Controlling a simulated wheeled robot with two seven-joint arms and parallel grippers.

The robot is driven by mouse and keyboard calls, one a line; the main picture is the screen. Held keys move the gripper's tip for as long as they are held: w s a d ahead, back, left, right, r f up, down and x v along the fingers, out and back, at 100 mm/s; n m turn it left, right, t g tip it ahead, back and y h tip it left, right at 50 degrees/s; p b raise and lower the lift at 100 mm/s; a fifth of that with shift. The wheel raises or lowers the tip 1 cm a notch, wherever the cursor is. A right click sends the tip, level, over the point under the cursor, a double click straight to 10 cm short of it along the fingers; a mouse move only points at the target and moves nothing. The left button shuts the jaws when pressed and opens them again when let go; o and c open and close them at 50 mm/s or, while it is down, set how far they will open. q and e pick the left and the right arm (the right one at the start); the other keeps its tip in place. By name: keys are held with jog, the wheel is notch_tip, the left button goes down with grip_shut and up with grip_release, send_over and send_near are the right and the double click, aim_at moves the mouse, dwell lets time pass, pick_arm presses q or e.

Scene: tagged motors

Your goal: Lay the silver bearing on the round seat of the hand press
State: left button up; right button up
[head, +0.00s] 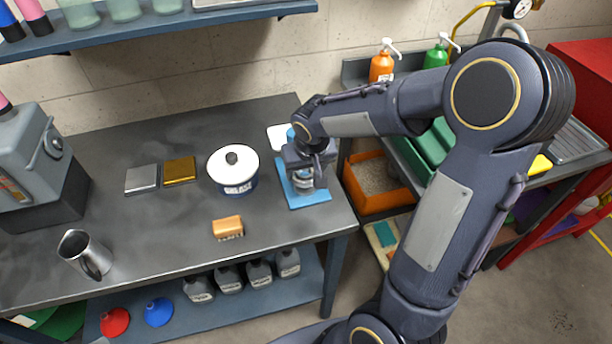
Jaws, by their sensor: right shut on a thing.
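The blue hand press (316,198) stands at the right end of the dark workbench, its flat base showing at the front. My right gripper (303,178) is directly over it, pointing down, and is shut on a small silver thing, which looks like the silver bearing (303,184). The gripper hides most of the press's upper part and its round seat. I cannot tell whether the bearing touches the seat. My left gripper is out of view.
A white lidded pot (233,163) stands just left of the press, with an orange block (228,227) in front. Silver (142,179) and gold (180,170) plates lie further left. A metal jug (84,253) stands front left.

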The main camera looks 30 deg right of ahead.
aim_at(306, 177)
jog(key=shift+s+x, duration=0.15)
jog(key=shift+x, duration=0.75)
jog(key=shift+s+x, duration=0.15)
jog(key=shift+x, duration=0.75)
jog(key=shift+f, duration=0.15)
jog(key=shift+f+b, duration=0.15)
jog(key=shift+b, duration=0.15)
jog(key=o, duration=1.2)
jog(key=shift+r+p, duration=0.35)
jog(key=d+v, duration=0.1)
jog(key=v, duration=1)
jog(key=s+a+y, duration=0.1)
jog(key=s+a, duration=0.1)
jog(key=s, duration=0.4)
jog(key=s+a+t+y, duration=0.1)
jog(key=s+a+y, duration=0.1)
jog(key=s, duration=0.4)
jog(key=s+a+r+n+t+y, duration=0.1)
jog(key=s+a, duration=0.2)
jog(key=s, duration=0.3)
jog(key=shift+s+a+y, duration=0.2)
jog(key=shift+y, duration=0.1)
